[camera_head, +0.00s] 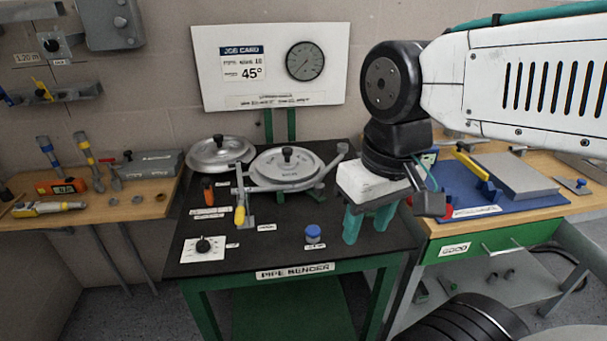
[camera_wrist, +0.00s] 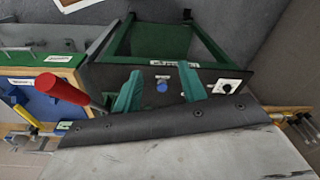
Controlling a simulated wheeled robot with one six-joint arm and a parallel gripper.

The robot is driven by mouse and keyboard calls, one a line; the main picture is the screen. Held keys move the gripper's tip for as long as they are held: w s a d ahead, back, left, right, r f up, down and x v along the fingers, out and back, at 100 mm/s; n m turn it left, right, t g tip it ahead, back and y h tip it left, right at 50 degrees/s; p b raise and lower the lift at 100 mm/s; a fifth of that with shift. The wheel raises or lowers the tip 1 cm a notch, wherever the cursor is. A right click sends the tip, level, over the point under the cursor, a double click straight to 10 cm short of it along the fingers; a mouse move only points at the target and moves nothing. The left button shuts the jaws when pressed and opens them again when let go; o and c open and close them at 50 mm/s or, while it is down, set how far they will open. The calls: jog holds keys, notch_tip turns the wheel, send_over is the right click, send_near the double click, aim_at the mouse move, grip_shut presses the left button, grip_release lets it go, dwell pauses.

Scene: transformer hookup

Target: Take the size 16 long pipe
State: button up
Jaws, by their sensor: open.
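I cannot make out a size 16 long pipe in either view. My gripper (camera_head: 366,228) hangs in front of the right side of the pipe bender table (camera_head: 215,248), with its teal fingers pointing down. In the wrist view my gripper (camera_wrist: 161,74) shows its two fingers well apart, with nothing between them. The job card board (camera_head: 215,45) stands behind the bender; its size line is too small to read surely, and it shows 45°.
The pipe bender (camera_head: 286,168) has round metal dies and a yellow-handled lever. A blue-capped item (camera_head: 313,233) stands left of my gripper. A wooden bench (camera_head: 150,200) with tools is at left. At right, a bench carries a blue mat (camera_head: 458,182).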

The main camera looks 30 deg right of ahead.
jog(key=w+a+f+m+y, duration=0.35)
jog(key=w+a+y, duration=0.3)
jog(key=w, duration=0.35)
jog(key=m+t, duration=0.8)
jog(key=m, duration=0.6)
send_near(263, 189)
jog(key=shift+s+a+f, duration=0.2)
jog(key=shift+s+a, duration=0.05)
jog(key=shift+s, duration=0.05)
jog(key=shift+w+f+t, duration=0.3)
jog(key=shift+m, duration=0.25)
jog(key=x, duration=0.7)
jog(key=shift+w, duration=0.2)
jog(key=shift+r, duration=0.1)
grip_shut()
